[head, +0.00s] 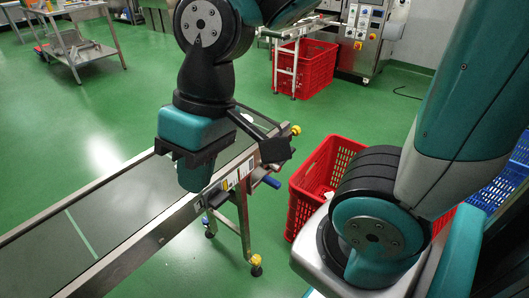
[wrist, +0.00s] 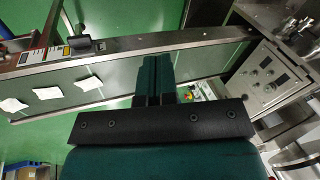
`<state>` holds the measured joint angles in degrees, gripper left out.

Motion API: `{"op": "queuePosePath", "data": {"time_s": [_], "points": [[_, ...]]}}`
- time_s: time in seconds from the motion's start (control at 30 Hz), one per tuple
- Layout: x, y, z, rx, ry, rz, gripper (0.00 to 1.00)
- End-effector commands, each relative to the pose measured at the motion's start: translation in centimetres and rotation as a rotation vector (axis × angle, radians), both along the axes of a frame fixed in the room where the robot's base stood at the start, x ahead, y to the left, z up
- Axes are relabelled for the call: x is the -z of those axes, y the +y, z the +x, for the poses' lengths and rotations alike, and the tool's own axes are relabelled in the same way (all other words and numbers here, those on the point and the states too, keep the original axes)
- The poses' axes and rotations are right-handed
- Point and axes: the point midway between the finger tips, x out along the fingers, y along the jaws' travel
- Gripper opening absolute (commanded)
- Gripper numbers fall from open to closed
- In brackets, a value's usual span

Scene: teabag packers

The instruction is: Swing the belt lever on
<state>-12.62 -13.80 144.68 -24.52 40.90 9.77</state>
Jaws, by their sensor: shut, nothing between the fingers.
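A short lever with a blue grip (head: 271,182) sticks out from the side rail of the conveyor belt (head: 128,205), near the belt's far end in the head view. A blue bit at the left edge of the wrist view (wrist: 5,31) may be the same grip. My gripper (head: 194,178) points down over the belt, to the left of the lever and apart from it. In the wrist view its fingers (wrist: 155,77) are together with nothing between them. My wrist hides part of the belt.
A black box (head: 217,199) and a labelled panel sit on the rail. White packets (wrist: 47,93) lie on the belt. A red crate (head: 309,190) stands right of the belt. A control box (wrist: 268,75) is at right in the wrist view. Green floor is open at left.

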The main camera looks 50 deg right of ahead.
Motion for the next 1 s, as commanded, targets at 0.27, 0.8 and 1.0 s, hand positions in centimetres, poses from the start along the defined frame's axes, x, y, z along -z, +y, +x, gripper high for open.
{"op": "queuePosePath", "data": {"time_s": [0.27,0.8,1.0], "points": [[2.0,-10.1,11.2,1.244,0.277,-0.137,0.00],[11.3,-32.6,14.1,-3.017,-0.201,0.209,0.00],[13.0,-33.7,13.6,-2.931,-0.163,0.191,0.00]]}}
